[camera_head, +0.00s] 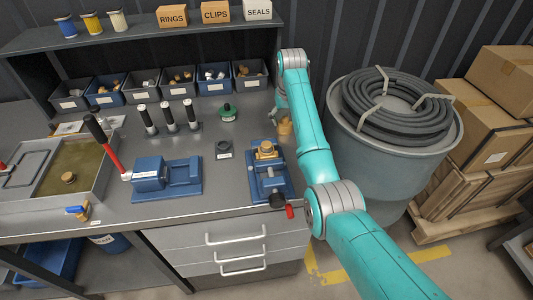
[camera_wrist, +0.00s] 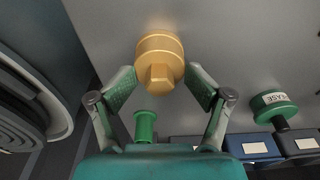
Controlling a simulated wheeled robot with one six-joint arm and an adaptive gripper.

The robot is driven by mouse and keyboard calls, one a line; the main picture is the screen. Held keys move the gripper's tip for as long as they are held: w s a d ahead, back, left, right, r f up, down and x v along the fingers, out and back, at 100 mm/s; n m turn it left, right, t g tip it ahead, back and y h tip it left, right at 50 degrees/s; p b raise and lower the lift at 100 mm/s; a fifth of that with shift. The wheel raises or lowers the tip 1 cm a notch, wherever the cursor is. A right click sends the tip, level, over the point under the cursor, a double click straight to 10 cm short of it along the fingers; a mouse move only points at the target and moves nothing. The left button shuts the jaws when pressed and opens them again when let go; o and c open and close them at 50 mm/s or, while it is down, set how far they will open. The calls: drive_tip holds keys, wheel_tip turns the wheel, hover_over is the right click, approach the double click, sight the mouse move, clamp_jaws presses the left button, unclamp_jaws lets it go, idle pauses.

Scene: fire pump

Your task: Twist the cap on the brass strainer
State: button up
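The brass strainer (camera_wrist: 160,52) stands on the grey bench in the wrist view, with a hex-shaped cap (camera_wrist: 159,77) facing the camera. In the head view a small brass piece (camera_head: 285,128), which looks like the strainer, is partly hidden by my arm. My gripper (camera_wrist: 162,77) has one finger on each side of the strainer. The fingers are apart, with gaps beside the hex cap. The fingertips come close to the wider brass body, and I cannot tell whether they touch it.
A blue vise (camera_head: 268,184) with another brass part stands close left of my arm. A barrel with coiled hose (camera_head: 400,108) stands right of the bench.

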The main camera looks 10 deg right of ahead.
drive_tip(key=o, duration=0.4)
drive_tip(key=shift+s+f, duration=0.2)
drive_tip(key=shift+f, duration=0.25)
drive_tip(key=c, duration=0.6)
drive_tip(key=shift+c, duration=0.2)
